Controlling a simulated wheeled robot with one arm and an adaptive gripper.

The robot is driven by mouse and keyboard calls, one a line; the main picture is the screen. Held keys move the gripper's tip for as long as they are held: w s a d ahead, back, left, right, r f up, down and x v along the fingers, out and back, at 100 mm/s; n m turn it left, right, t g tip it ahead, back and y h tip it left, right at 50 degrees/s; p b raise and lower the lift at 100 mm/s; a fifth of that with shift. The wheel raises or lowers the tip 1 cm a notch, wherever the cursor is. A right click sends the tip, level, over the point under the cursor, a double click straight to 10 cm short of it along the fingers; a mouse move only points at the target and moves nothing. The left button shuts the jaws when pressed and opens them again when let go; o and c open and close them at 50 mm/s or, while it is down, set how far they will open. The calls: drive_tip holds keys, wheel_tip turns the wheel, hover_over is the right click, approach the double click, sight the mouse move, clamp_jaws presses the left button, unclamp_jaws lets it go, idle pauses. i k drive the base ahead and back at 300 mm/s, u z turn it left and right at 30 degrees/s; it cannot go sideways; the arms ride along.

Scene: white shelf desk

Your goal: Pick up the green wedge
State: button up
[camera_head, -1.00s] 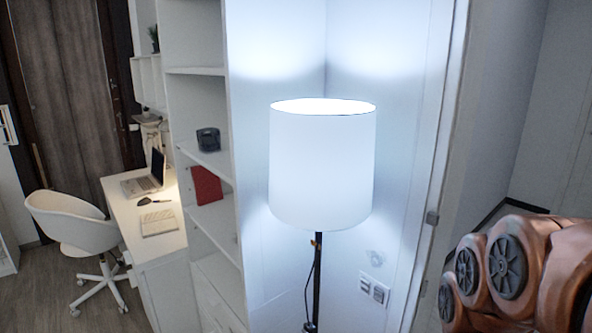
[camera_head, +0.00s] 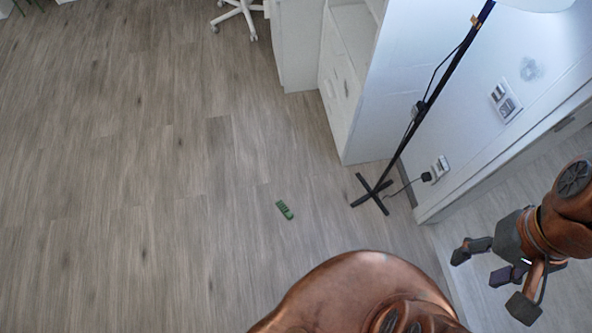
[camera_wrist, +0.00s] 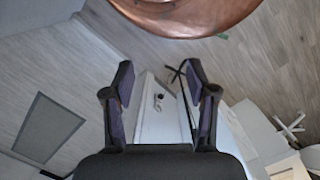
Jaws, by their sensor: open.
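A small green wedge (camera_head: 285,210) lies on the wood floor in the head view, left of the lamp's foot. It is long and narrow, with a row of notches or marks on top. My gripper (camera_head: 490,280) is at the lower right, well to the right of the wedge and apart from it. Its fingers are spread and empty. In the wrist view, my gripper (camera_wrist: 158,78) shows two parted dark fingers with nothing held between them.
A black floor lamp pole (camera_head: 430,105) stands on a cross-shaped foot (camera_head: 373,193) near the wall, with a cord to a socket (camera_head: 438,168). A white cabinet (camera_head: 345,90) and a white chair base (camera_head: 240,12) are behind. The floor (camera_head: 130,200) on the left is clear.

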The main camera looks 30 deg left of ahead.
sight(284, 209)
drive_tip(key=z, duration=1.75)
drive_tip(key=k, duration=2.3)
drive_tip(key=u, duration=0.5)
drive_tip(key=i, duration=0.75)
drive_tip(key=u, duration=0.55)
